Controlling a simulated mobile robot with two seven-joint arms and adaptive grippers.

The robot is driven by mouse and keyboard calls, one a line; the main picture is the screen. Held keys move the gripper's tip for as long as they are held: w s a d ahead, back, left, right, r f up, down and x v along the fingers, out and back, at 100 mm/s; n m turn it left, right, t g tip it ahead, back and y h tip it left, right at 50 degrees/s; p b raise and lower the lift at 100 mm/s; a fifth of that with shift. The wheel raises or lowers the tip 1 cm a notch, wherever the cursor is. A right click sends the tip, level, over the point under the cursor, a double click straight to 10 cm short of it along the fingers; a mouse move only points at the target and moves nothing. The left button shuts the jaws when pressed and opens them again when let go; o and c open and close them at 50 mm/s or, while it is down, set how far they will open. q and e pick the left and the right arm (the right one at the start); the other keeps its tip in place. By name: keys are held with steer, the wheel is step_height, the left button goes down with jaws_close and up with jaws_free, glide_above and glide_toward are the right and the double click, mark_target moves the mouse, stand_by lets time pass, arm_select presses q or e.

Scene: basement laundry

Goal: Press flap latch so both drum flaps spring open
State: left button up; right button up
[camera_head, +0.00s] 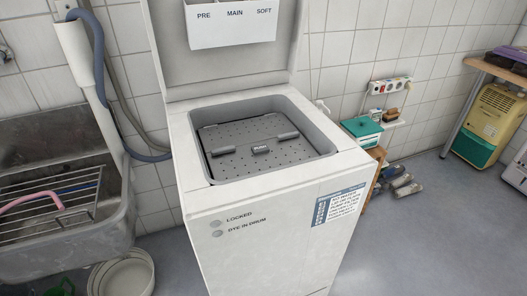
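The white top-loading washing machine (265,230) stands in the middle with its lid (222,65) raised. Inside its opening, the grey perforated drum (225,135) faces up, and its flaps look closed. A small dark latch (260,150) with light, unreadable lettering sits near the middle of the drum. One dark grey raised piece (222,151) is to its left and another (288,135) to its right. The seam between the flaps is hard to make out. Neither of my grippers is in view.
The opening's pale rim (328,148) surrounds the drum. A detergent drawer marked PRE, MAIN, SOFT (232,32) is on the lid. A grey sink (60,245) with a rack stands at left.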

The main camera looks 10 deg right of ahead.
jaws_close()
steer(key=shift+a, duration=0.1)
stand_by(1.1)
